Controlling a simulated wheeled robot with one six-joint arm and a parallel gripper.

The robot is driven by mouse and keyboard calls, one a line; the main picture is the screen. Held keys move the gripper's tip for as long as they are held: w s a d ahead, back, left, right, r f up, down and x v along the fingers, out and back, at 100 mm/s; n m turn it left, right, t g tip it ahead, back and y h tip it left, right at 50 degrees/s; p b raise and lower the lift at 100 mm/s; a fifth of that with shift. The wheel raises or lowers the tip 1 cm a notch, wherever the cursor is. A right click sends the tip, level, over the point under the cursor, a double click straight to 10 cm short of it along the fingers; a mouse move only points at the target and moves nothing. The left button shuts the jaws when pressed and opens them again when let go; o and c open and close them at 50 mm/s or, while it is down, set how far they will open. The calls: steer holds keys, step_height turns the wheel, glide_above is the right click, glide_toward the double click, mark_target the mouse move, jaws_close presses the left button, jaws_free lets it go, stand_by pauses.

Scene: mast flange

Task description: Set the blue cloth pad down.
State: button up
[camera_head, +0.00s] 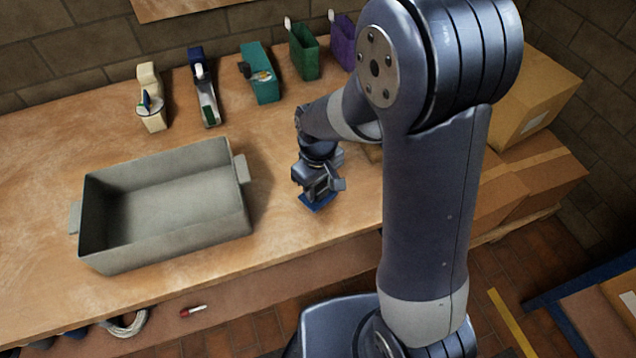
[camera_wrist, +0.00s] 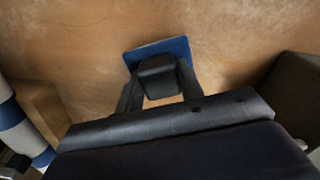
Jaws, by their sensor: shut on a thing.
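The blue cloth pad (camera_head: 318,203) shows below my gripper (camera_head: 320,190) in the head view, over the wooden bench to the right of the grey bin. In the wrist view the flat blue pad (camera_wrist: 160,51) sticks out beyond the fingers of my gripper (camera_wrist: 158,80). My gripper is shut on the pad and points down. The fingers cover part of the pad. I cannot tell whether the pad touches the bench top or hangs just above it.
An empty grey bin (camera_head: 165,254) stands on the wooden bench (camera_head: 290,252) at left. Several tools and holders line the back, including a teal one (camera_head: 262,85) and a green one (camera_head: 304,58). Cardboard boxes (camera_head: 535,100) stand at right.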

steer(key=shift+f+b, duration=0.4)
steer(key=shift+f, duration=0.2)
stand_by(0.3)
steer(key=o, duration=1.1)
steer(key=shift+r, duration=0.1)
